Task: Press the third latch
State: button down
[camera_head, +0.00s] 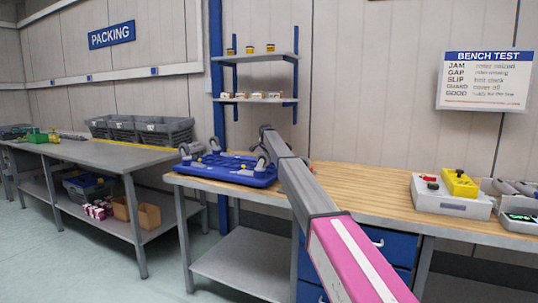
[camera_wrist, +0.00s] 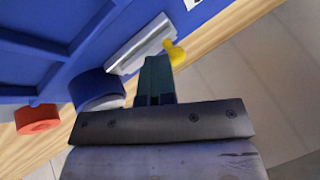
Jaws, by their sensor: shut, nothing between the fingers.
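A blue frame (camera_head: 228,172) with several grey casters lies wheels-up on the wooden workbench in the head view. In the wrist view, the blue frame (camera_wrist: 35,62) fills the upper left. A silver plate (camera_wrist: 140,44) and a yellow tab (camera_wrist: 175,53) are at its edge, and a dark blue wheel (camera_wrist: 97,88) and a red tab (camera_wrist: 37,119) are to the left. My gripper (camera_wrist: 157,64) is shut and empty, its tips just beside the yellow tab; I cannot tell if they touch. The fingers are hard to make out in the head view. Which tab is the third latch is unclear.
The wooden bench top (camera_head: 360,185) is clear between the frame and a grey box (camera_head: 450,202) with a yellow block (camera_head: 459,183). A shelf (camera_head: 258,97) with small items stands behind. Grey bins (camera_head: 140,130) sit on the left table.

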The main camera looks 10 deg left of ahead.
jog(key=shift+s+d+r, duration=0.1)
jog(key=shift+s+d, duration=0.3)
jog(key=shift+s+d+r, duration=0.25)
jog(key=shift+s+d, duration=0.65)
jog(key=shift+s, duration=0.1)
jog(key=v, duration=1)
jog(key=shift+d, duration=0.1)
